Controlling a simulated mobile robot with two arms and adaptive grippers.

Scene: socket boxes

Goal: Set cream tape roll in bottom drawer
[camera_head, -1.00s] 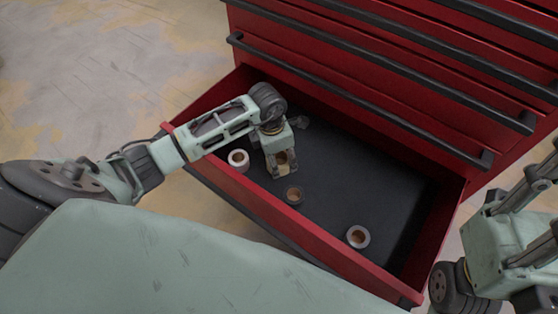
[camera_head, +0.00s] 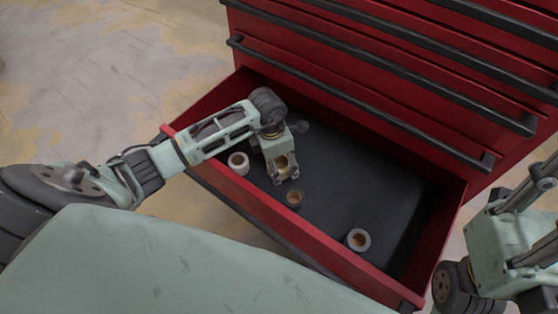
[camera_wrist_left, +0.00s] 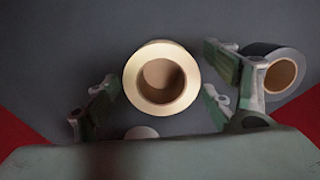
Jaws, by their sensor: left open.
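The cream tape roll (camera_wrist_left: 132,82) stands between the fingers of my left gripper (camera_wrist_left: 158,106) in the left wrist view, with its hole facing the camera. Gaps show between the roll and both fingers. In the head view, my left gripper (camera_head: 286,170) is open, low inside the bottom drawer (camera_head: 335,262); the roll there is mostly hidden by it. The drawer is pulled out, red-walled with a dark floor. Only part of my right arm shows at the right edge; its fingers are out of sight.
A whitish roll (camera_head: 238,168) lies left of my left gripper. A dark roll (camera_head: 294,204) lies just in front of it, and a grey roll (camera_head: 358,248) farther right. Closed drawers with black handles (camera_head: 400,54) rise behind.

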